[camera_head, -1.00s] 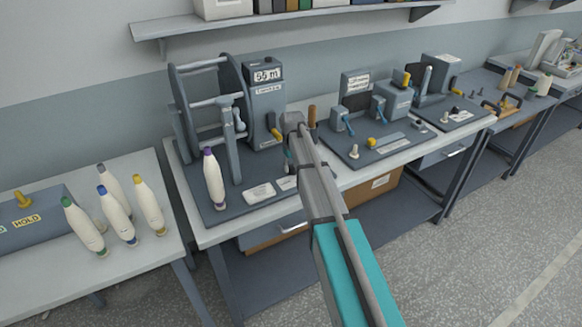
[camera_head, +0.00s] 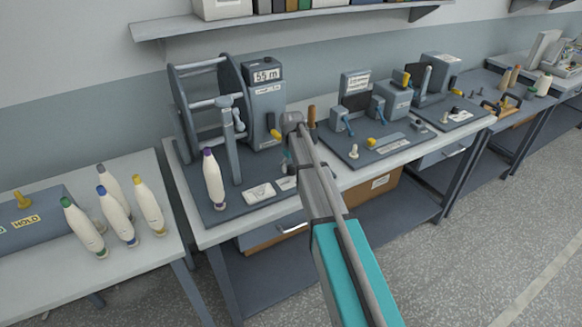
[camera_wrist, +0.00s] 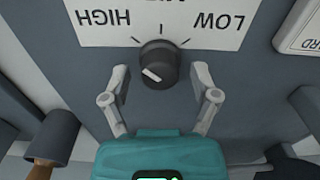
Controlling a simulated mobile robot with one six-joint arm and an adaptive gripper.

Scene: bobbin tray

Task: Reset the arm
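My arm (camera_head: 322,190) reaches from the bottom of the head view toward the bench with the winding machine. My gripper (camera_wrist: 160,71) shows in the wrist view with its two fingers spread. A black round knob (camera_wrist: 158,62) with a white mark lies between the fingertips in the picture, with a gap on each side. The knob is on a grey panel below an upside-down white label (camera_wrist: 165,20) reading HIGH and LOW, with a middle word cut off. I cannot tell how far the fingertips are from the panel. In the head view my arm hides the fingers.
The winding machine (camera_head: 264,115) displays 55 m, with a purple-tipped bobbin (camera_head: 214,182) upright in front. More fixtures (camera_head: 395,97) stand to the right; a wooden handle (camera_wrist: 40,168) is lower left in the wrist view.

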